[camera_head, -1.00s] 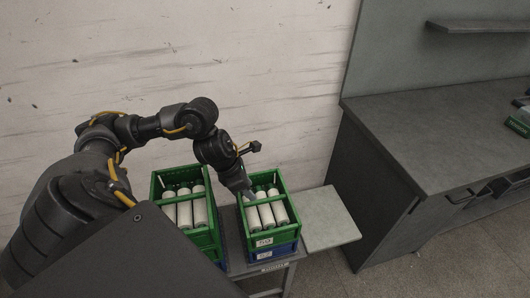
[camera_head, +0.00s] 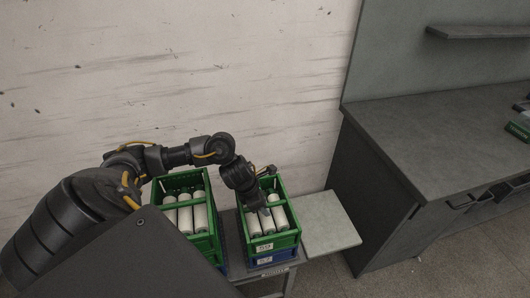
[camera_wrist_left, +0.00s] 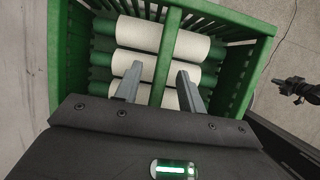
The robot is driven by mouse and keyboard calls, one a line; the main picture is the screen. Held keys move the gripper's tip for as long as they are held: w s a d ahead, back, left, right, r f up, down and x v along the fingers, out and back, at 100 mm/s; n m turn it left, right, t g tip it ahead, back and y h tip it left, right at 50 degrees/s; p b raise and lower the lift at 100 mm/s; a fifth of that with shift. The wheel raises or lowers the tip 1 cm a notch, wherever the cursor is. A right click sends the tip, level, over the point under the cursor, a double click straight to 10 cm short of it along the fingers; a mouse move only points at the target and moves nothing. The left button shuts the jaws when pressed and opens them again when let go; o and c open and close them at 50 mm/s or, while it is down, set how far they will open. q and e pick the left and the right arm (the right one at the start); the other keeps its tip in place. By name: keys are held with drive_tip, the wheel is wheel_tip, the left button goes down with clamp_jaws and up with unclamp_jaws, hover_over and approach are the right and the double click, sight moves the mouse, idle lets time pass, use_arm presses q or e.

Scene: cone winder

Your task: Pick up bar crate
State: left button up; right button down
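A green bar crate (camera_head: 286,239) with white cylinders sits on a blue crate (camera_head: 283,257) at the right of a low stand. Its crossbar (camera_wrist_left: 168,50) runs over the cylinders in the left wrist view. My left gripper (camera_head: 264,211) points down into this crate. In the left wrist view its two fingers (camera_wrist_left: 158,84) are open, one on each side of the crossbar, with gaps visible; nothing is held. A dark gripper-like shape at the right of that view seems to be my right gripper (camera_wrist_left: 292,88); its fingers are too small to judge.
A second green crate (camera_head: 205,245) with white cylinders stands close on the left. A pale empty shelf (camera_head: 331,224) adjoins on the right. A grey workbench (camera_head: 430,135) stands beyond it, and a wall (camera_head: 180,60) rises behind the crates.

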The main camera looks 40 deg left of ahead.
use_arm(q)
clamp_jaws()
drive_tip(key=shift+w+r, duration=0.1)
idle(1.3)
